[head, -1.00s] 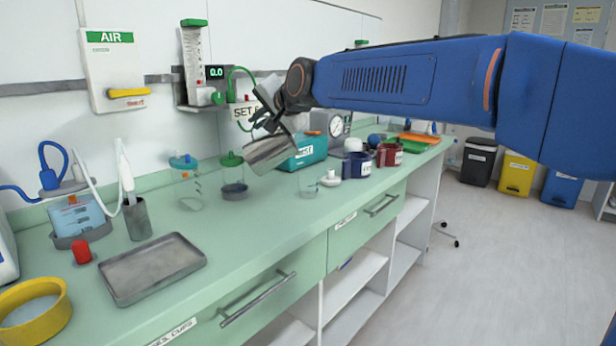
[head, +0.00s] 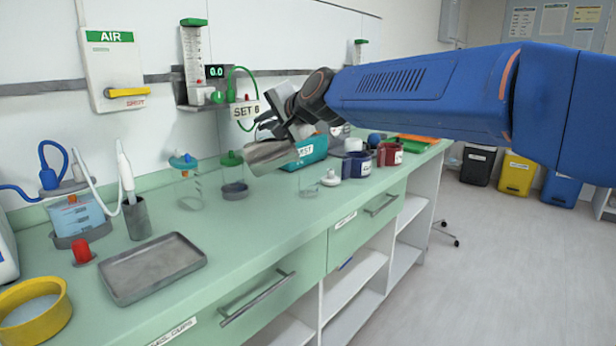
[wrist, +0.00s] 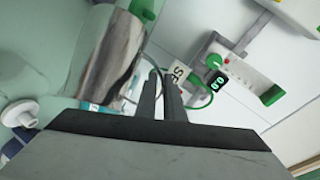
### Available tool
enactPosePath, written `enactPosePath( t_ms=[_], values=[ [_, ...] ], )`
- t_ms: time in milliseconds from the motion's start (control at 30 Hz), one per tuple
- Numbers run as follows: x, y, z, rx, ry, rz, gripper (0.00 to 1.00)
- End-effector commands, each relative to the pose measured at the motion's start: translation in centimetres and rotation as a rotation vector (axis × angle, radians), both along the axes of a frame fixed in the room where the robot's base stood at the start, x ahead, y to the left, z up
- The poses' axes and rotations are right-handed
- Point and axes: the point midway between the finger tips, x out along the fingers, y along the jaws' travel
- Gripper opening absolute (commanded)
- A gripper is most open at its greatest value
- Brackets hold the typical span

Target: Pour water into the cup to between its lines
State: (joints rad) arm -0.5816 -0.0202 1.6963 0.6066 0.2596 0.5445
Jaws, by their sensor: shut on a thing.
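A metal jug (head: 270,156) is held tilted, almost on its side, above the green counter. My gripper (head: 272,126) is shut on it near its upper side. In the wrist view the shiny jug (wrist: 108,58) lies left of my gripper's fingers (wrist: 160,92), which are close together. A clear cup (head: 309,184) stands on the counter, below and to the right of the jug. Its lines and any water in it are too faint to read. No stream of water shows, and the jug's inside is hidden.
A clear blue-topped vessel (head: 188,188) and a green-topped jar (head: 234,180) stand left of the cup. A white knobbed piece (head: 331,179) and dark labelled pots (head: 357,165) stand to its right. A grey tray (head: 152,268) lies at the front left. A teal box (head: 312,150) stands behind.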

Motion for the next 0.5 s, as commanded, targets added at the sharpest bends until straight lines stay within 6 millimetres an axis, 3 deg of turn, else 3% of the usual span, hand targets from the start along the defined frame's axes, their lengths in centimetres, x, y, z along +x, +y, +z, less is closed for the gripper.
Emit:
enactPosePath(
  t_ms=[500],
  values=[
    [0.11, -0.63, -0.03, 0.049, 0.004, -0.004, 0.0]
  ],
)
